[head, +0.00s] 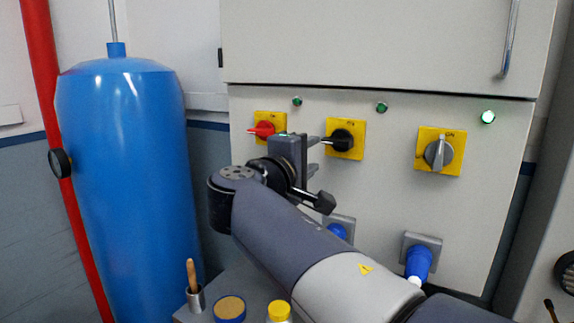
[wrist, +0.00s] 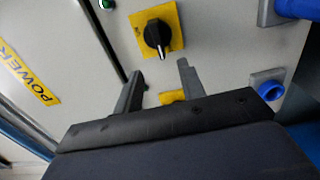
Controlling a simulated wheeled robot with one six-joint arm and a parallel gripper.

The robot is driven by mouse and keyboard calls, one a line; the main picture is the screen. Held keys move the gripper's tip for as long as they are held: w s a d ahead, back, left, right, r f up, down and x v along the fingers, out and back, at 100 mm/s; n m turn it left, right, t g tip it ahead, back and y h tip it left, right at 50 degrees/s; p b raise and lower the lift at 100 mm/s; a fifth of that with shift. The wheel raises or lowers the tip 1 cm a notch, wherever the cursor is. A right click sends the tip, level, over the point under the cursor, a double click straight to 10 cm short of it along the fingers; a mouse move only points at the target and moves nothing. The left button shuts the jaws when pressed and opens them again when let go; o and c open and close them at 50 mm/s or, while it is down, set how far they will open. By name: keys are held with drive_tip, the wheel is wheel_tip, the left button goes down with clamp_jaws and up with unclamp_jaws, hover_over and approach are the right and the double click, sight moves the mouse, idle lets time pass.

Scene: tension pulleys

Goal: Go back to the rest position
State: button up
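My gripper (head: 318,154) is in front of the grey cabinet, its fingers pointing at the panel. In the wrist view my gripper (wrist: 160,70) has its two fingers apart with nothing between them. A black knob (head: 343,140) on a yellow plate is just beyond the fingertips in the head view. That black knob (wrist: 157,35) lies past the fingertips in the wrist view, clear of both fingers. My arm reaches in from the lower right.
A red knob (head: 262,130) and a grey knob (head: 439,153) sit on yellow plates. Blue plugs (head: 418,262) stick out below. A blue tank (head: 130,170) and red pipe (head: 45,80) stand left. A cup (head: 195,298) and yellow-capped bottle (head: 279,311) stand below my arm.

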drive_tip(key=p+x, duration=0.2)
drive_tip(key=x, duration=0.8)
drive_tip(key=shift+w+d, duration=0.15)
drive_tip(key=shift+s+a, duration=0.25)
drive_tip(key=shift+s, duration=0.05)
drive_tip(key=b, duration=0.2)
approach(332, 140)
drive_tip(key=p+x, duration=0.1)
drive_tip(key=x, duration=0.4)
drive_tip(key=p+x, duration=0.1)
drive_tip(key=x, duration=0.4)
drive_tip(key=shift+a+f, duration=0.1)
drive_tip(key=shift+f, duration=0.15)
drive_tip(key=shift+s+a+m, duration=0.15)
drive_tip(key=shift+m, duration=0.35)
drive_tip(key=m, duration=0.5)
drive_tip(key=shift+r, duration=0.25)
